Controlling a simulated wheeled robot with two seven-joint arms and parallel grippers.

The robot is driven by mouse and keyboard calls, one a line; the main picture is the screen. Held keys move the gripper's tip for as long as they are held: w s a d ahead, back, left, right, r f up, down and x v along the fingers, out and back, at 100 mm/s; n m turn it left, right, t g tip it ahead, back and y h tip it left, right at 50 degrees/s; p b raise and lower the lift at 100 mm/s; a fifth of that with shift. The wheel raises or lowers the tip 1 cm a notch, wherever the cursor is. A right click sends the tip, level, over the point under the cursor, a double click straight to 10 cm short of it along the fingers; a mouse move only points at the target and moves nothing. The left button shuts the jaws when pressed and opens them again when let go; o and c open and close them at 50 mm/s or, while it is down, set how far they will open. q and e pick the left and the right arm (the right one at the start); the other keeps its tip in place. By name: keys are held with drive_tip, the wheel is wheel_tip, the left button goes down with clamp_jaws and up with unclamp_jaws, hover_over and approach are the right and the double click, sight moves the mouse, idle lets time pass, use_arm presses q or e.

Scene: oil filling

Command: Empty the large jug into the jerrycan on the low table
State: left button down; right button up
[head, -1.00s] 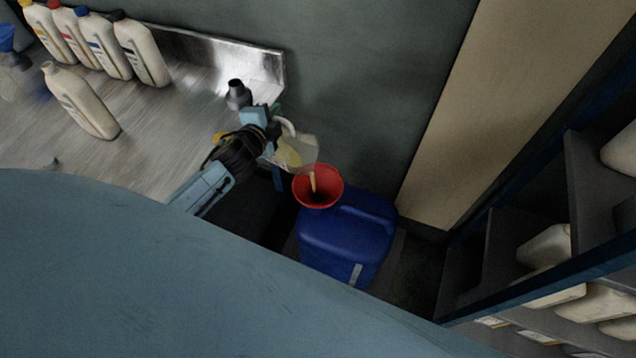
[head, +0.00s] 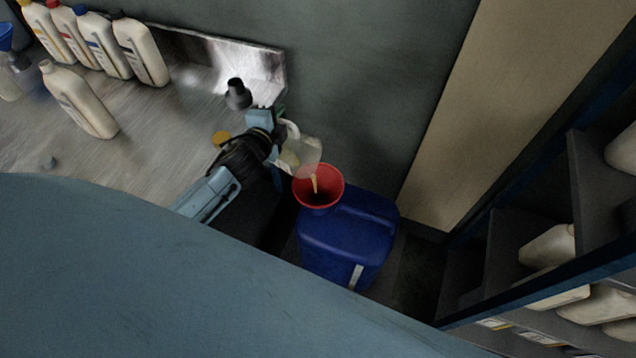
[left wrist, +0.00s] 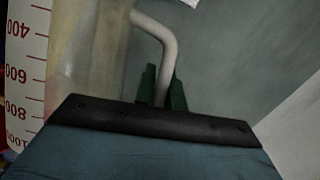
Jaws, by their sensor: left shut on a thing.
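The large jug (head: 303,153) is a translucent measuring jug, tilted over the red funnel (head: 318,188) in the head view. A thin amber stream falls from its lip into the funnel. The funnel stands in the top of the blue jerrycan (head: 345,240). My left gripper (head: 275,128) is shut on the jug's handle. In the left wrist view the green fingers (left wrist: 162,88) close around the pale handle (left wrist: 160,40), and the jug's red scale (left wrist: 25,75) shows at the left. The low table under the jerrycan is mostly hidden. My right gripper is not in view.
A metal bench (head: 150,130) at the left holds several white oil bottles (head: 140,50), one bottle (head: 80,100) standing apart, and a dark grey funnel or spout (head: 237,95). A shelf rack (head: 500,240) with white containers stands at the right.

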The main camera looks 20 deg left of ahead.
use_arm(q)
drive_tip(key=shift+d+r, duration=0.2)
drive_tip(key=shift+d, duration=0.2)
